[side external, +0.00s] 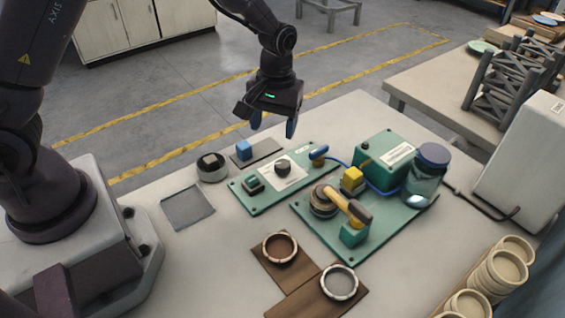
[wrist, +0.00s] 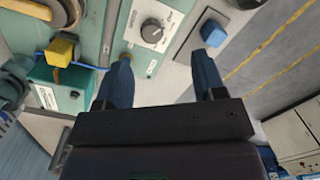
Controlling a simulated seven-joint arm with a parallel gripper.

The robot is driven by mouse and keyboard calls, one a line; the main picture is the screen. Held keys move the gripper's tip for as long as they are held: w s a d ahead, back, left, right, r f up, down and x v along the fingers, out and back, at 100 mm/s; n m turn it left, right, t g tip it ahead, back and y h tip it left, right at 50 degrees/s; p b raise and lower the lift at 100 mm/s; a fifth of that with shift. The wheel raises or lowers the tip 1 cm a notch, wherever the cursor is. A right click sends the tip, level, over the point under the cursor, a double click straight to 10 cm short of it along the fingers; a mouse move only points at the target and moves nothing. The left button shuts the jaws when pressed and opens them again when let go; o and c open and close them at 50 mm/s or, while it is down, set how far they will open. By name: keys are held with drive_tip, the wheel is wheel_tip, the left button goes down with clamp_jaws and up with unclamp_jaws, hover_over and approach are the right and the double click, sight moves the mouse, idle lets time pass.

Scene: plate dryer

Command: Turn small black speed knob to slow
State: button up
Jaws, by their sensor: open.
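The small black knob (side external: 283,167) sits on a white dial plate on a flat green panel (side external: 250,199) near the middle of the table. In the wrist view the knob (wrist: 152,31) shows beyond and between my fingertips, with dial markings around it too small to read. My gripper (side external: 273,124) is open and empty, its blue fingers pointing down above the table, apart from the knob. In the wrist view the gripper (wrist: 162,56) has a clear gap between its fingers.
A black square switch (side external: 253,186) and a blue-tipped lever (side external: 318,152) share the panel. A blue block (side external: 243,149) stands behind it. At right are a yellow block (side external: 352,179), a yellow-handled lever (side external: 346,204), a green box (side external: 385,158) and a jar (side external: 426,178).

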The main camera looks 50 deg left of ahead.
sight(283, 163)
drive_tip(key=f, duration=0.4)
drive_tip(key=w+f+n, duration=0.1)
drive_tip(key=f, duration=0.3)
drive_tip(key=w+f+n, duration=0.1)
drive_tip(key=f, duration=0.3)
drive_tip(key=shift+f+t, duration=0.15)
drive_tip(key=shift+t, duration=0.25)
drive_tip(key=c, duration=0.9)
